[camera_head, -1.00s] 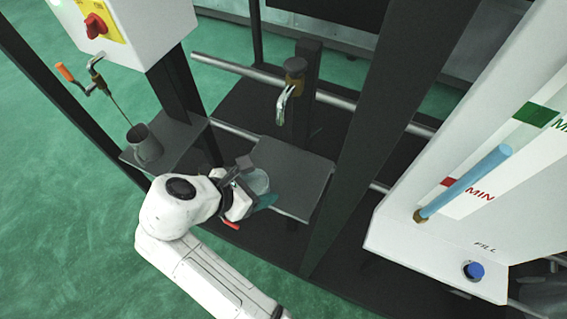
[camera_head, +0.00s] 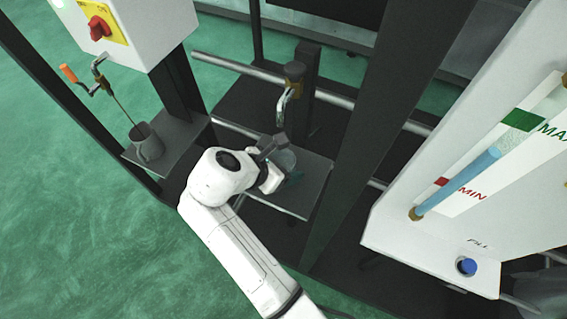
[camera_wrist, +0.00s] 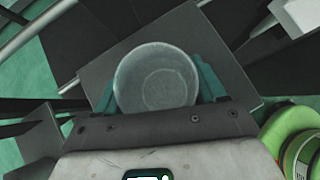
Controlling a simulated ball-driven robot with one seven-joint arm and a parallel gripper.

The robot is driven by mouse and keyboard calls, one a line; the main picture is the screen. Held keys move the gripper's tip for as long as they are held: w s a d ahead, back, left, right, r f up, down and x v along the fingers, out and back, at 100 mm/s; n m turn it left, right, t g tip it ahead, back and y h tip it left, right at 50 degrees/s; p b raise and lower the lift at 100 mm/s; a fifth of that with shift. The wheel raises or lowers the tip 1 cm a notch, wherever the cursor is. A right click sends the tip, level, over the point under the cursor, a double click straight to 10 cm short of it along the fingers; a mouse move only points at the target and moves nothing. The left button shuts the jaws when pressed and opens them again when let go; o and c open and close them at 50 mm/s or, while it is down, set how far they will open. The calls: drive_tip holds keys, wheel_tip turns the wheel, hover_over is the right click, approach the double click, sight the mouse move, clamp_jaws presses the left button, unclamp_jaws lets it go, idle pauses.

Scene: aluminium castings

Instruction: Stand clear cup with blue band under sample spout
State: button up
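The clear cup (camera_head: 284,158) is between the fingers of my gripper (camera_head: 280,170), over the grey plate (camera_head: 312,192). In the wrist view I look down into the round, empty-looking cup (camera_wrist: 156,78), with a teal finger against each side, so my gripper (camera_wrist: 157,92) is shut on it. No blue band shows clearly. The sample spout (camera_head: 284,103) is a bent metal tap on a dark post behind and above the cup. The cup looks upright, just below and in front of the spout tip. I cannot tell whether its base touches the plate.
A grey cup (camera_head: 148,141) stands on a second shelf (camera_head: 176,142) at left, beneath another tap (camera_head: 100,75) with an orange handle. A thick dark post (camera_head: 372,130) rises just right of the plate. A white tank panel (camera_head: 430,240) with a blue button is farther right.

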drive_tip(key=o, duration=0.3)
drive_tip(key=shift+o, duration=0.2)
drive_tip(key=v, duration=1.2)
drive_tip(key=shift+b, duration=0.3)
